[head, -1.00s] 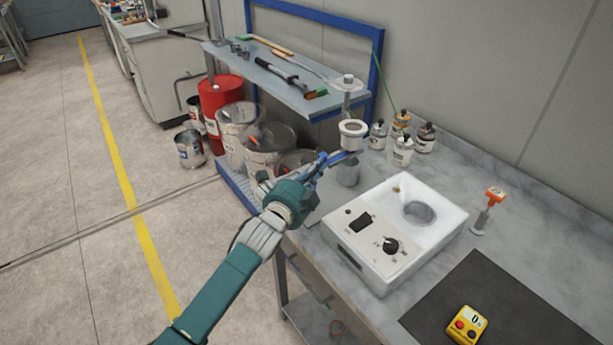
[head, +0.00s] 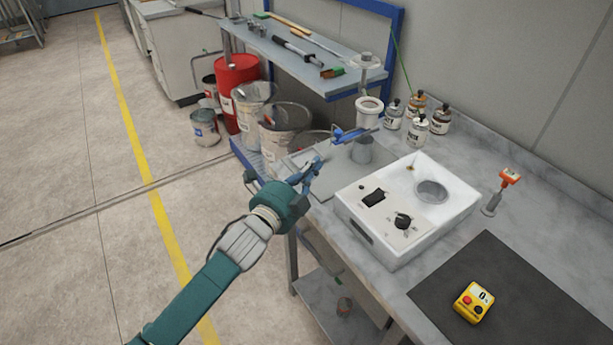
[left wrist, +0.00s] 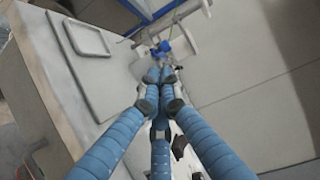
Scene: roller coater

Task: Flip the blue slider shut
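The blue slider (head: 346,135) sits under the white funnel-like cup (head: 369,110) of the stand at the back of the bench, above a grey cup (head: 362,150). It juts out to the left. It also shows in the left wrist view (left wrist: 162,48), just beyond my fingertips. My left gripper (head: 315,165) is in front of and lower left of the slider in the head view, with a small gap between them. Its blue fingers come together at the tips in the left wrist view (left wrist: 157,76), with nothing seen between them. My right gripper is not in view.
A white device (head: 395,235) with a round well and dial stands right of the stand. Several bottles (head: 418,128) stand behind. A shelf with tools (head: 290,55) is at the back left.

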